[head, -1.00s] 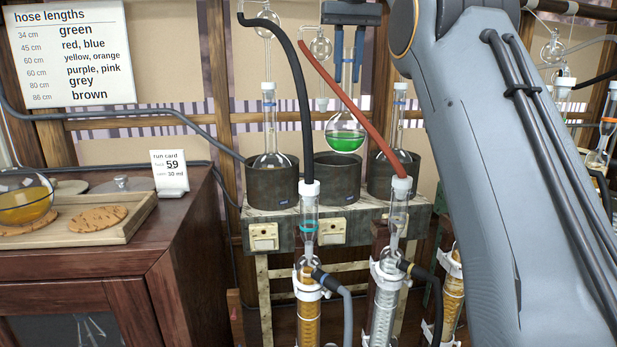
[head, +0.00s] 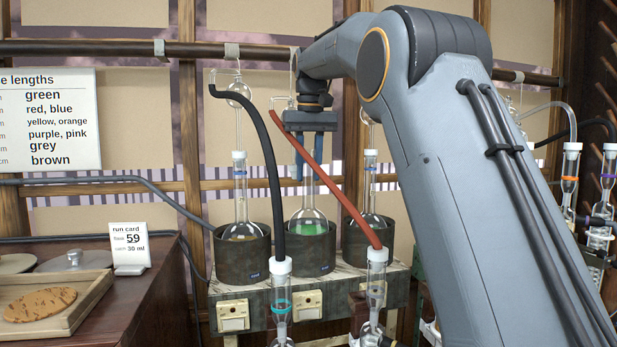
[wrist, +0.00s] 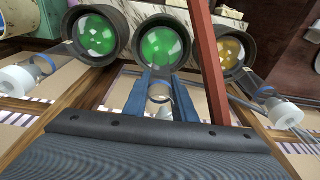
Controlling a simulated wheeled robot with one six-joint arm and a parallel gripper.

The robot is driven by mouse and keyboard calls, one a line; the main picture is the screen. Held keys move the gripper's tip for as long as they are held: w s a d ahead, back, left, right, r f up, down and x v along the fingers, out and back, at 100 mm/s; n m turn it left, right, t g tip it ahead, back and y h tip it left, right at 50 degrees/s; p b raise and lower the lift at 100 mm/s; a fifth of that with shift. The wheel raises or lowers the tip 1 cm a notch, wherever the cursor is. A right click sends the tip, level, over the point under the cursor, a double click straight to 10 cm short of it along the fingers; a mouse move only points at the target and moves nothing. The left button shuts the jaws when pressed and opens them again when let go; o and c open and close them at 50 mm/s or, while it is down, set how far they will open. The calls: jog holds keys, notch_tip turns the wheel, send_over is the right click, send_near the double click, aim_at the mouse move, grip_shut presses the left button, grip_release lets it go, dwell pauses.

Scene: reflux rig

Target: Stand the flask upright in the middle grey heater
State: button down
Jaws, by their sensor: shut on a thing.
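The flask (head: 309,214) is clear glass with green liquid and stands upright. Its bulb is partly down inside the middle grey heater (head: 310,256), whose wall hides the lower part. I cannot tell whether it touches the bottom. My gripper (head: 312,176) is above the heater, its blue fingers shut on the flask's neck. In the wrist view the fingers (wrist: 164,92) lie on both sides of the neck, and the green bulb (wrist: 162,46) shows within the middle heater's ring.
Flasks stand in the left heater (head: 242,258) and right heater (head: 368,238). A black hose (head: 262,150) and a red hose (head: 335,185) arch close to my gripper, the red one crossing in front of the flask's neck. A rail (head: 230,50) runs behind.

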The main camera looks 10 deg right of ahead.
jog(key=shift+f, duration=1.2)
jog(key=c, duration=1.5)
grip_release()
jog(key=shift+o, duration=0.2)
jog(key=shift+s+r+b, duration=0.15)
jog(key=shift+s+r, duration=0.15)
jog(key=shift+r, duration=1.7)
jog(key=shift+s+r+b, duration=0.1)
jog(key=shift+s+r, duration=0.2)
jog(key=shift+r, duration=1.75)
jog(key=shift+s+r+b, duration=0.15)
jog(key=shift+s+r, duration=0.15)
jog(key=shift+r, duration=1.7)
